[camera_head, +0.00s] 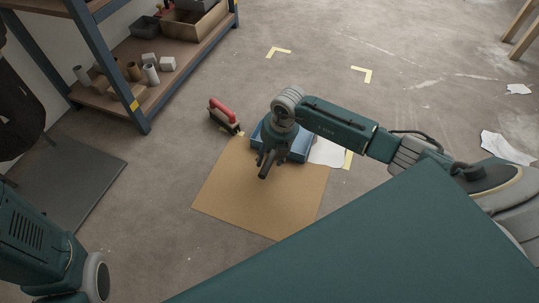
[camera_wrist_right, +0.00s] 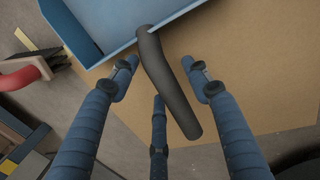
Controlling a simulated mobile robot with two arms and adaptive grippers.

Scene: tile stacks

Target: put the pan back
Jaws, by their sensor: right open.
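The pan is a blue dustpan (camera_head: 298,148) with a dark handle (camera_wrist_right: 168,85). It rests on the brown cardboard sheet's (camera_head: 250,205) far edge, partly hidden by my right arm. The blue body of the pan (camera_wrist_right: 120,22) also shows at the top of the right wrist view. My right gripper (camera_head: 265,168) is open over the pan's handle. In the right wrist view its fingers (camera_wrist_right: 160,75) stand spread around the handle; I cannot tell whether any finger touches it. My left arm shows at the lower left, but its gripper is out of view.
A brush with a red handle (camera_head: 222,110) lies left of the pan. A white sheet (camera_head: 328,152) lies at its right. Yellow corner marks (camera_head: 278,52) are on bare floor farther back. A metal shelf (camera_head: 150,95) with cups and boxes stands at the left, near a dark mat (camera_head: 75,180).

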